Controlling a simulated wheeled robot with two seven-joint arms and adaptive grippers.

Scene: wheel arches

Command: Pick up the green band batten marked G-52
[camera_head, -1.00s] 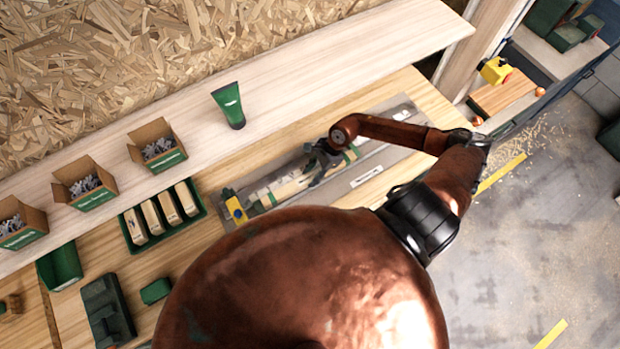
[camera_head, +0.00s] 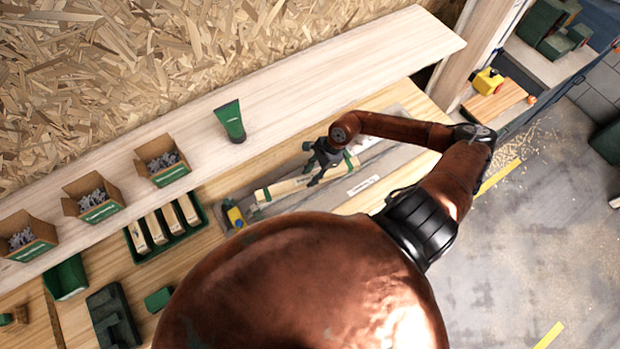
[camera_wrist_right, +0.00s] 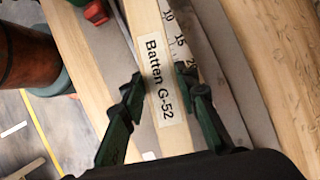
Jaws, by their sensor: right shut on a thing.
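The batten marked G-52 (camera_wrist_right: 150,40) is a pale wooden strip with a white label reading "Batten G-52" in the right wrist view. In the head view the batten (camera_head: 290,186) has green bands near its ends and lies at a slant over the grey metal plate (camera_head: 400,155). My right gripper (camera_head: 322,168) is around its middle. In the right wrist view the gripper (camera_wrist_right: 160,80) has its two dark green fingers on either side of the batten, shut on it. Whether the batten is clear of the plate is hard to tell. My left gripper is not in view.
A ruler (camera_wrist_right: 178,35) lies beside the batten. A yellow block (camera_head: 235,216) is near the batten's left end. A shelf behind holds a green tube (camera_head: 231,122) and open cartons (camera_head: 160,160). A green tray (camera_head: 165,228) of wooden blocks is at left.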

